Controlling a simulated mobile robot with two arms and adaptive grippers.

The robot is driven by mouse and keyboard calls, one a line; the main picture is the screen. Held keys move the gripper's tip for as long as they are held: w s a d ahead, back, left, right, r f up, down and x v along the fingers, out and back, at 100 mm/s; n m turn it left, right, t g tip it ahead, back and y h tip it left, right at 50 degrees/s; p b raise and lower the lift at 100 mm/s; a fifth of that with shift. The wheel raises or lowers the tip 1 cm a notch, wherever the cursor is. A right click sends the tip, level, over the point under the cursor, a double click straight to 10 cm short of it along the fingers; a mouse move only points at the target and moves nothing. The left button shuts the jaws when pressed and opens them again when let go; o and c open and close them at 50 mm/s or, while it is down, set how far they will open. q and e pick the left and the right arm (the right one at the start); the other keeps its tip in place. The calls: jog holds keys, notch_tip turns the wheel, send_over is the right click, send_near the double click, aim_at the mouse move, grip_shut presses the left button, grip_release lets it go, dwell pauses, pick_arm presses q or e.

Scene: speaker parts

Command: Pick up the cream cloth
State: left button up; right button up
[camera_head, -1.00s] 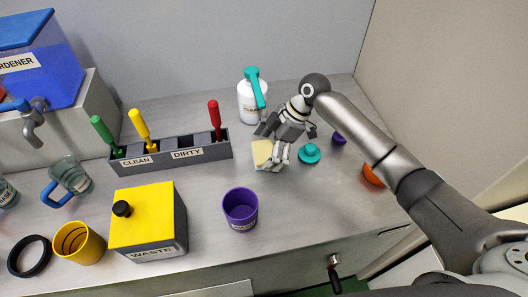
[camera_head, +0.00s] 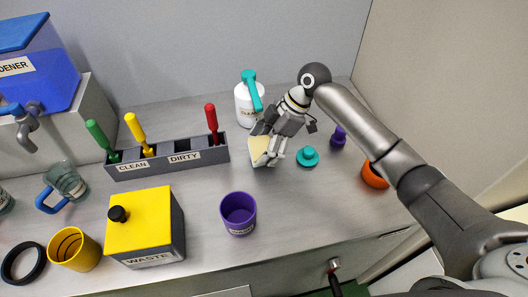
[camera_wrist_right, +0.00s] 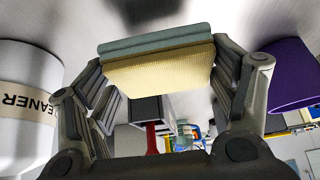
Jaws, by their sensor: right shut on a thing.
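The cream cloth (camera_head: 257,150) looks like a thick block. In the right wrist view the cloth (camera_wrist_right: 160,72) shows a cream face with a grey-green layer along one side. My right gripper (camera_head: 269,149) is shut on it, with a finger at each side of the block. In the head view the cloth is tilted and partly hidden by the fingers. I cannot tell whether its lower edge touches the counter. My left gripper is not in view.
A white cleaner bottle (camera_head: 250,104) stands just behind the gripper. The grey CLEAN/DIRTY holder (camera_head: 168,158) is to the left. A teal knob-shaped piece (camera_head: 307,157) and a purple one (camera_head: 338,138) are to the right. A purple cup (camera_head: 238,214) stands in front.

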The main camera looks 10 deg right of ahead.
jog(key=s+r+b, duration=0.1)
jog(key=s+r, duration=0.8)
jog(key=s, duration=0.5)
jog(key=shift+r, duration=0.4)
jog(key=shift+a, duration=0.1)
jog(key=o, duration=0.5)
jog(key=shift+c, duration=0.2)
jog(key=c, duration=0.5)
